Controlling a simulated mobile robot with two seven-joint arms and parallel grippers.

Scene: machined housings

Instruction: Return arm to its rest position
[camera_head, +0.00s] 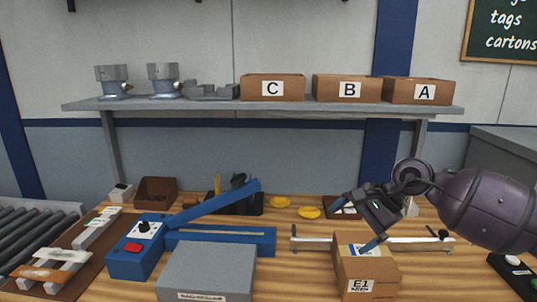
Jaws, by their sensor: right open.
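My right gripper (357,222) comes in from the right with its purple arm. Its blue-tipped fingers are apart, and I see nothing between them. It hangs over a brown carton (368,270) marked E1 at the front of the wooden bench (300,285). One fingertip is close to the carton's top; I cannot tell whether it touches. My left gripper is not in view.
A blue sealer (222,241) with a raised arm and a grey box (205,272) stand left of the carton. A metal rail (313,243) runs behind the carton. Cartons C (272,88), B (346,89) and A (420,91) stand on the shelf (215,104). Rollers (30,240) lie far left.

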